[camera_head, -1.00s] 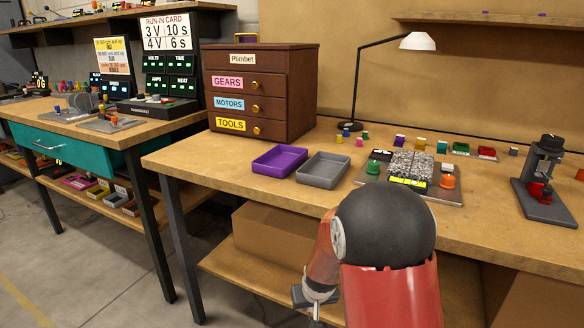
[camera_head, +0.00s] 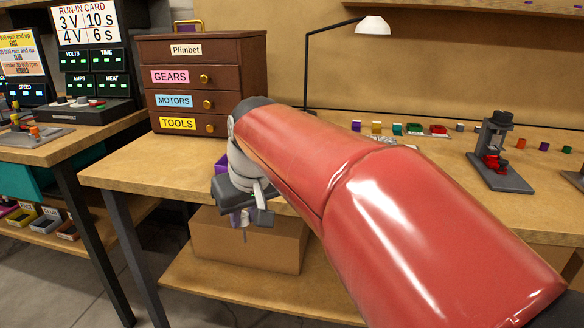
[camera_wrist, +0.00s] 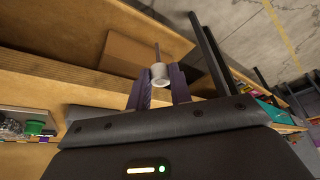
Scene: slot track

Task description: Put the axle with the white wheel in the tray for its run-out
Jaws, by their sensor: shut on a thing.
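My gripper (camera_head: 243,218) hangs low in front of the bench's front edge in the head view. In the wrist view its purple fingers (camera_wrist: 160,88) are shut on the axle with the white wheel (camera_wrist: 159,74). The thin grey axle points away from the fingers, past the wheel. In the head view I cannot make out the wheel clearly. A sliver of the purple tray (camera_head: 221,163) shows on the bench, left of my wrist. The rest of that tray and the grey tray are hidden behind my arm.
A brown drawer cabinet (camera_head: 207,82) stands behind the tray. A cardboard box (camera_head: 270,248) sits on the lower shelf near my gripper. A lamp (camera_head: 373,26), small coloured parts and a black press (camera_head: 494,150) are on the bench. My arm covers the bench's middle.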

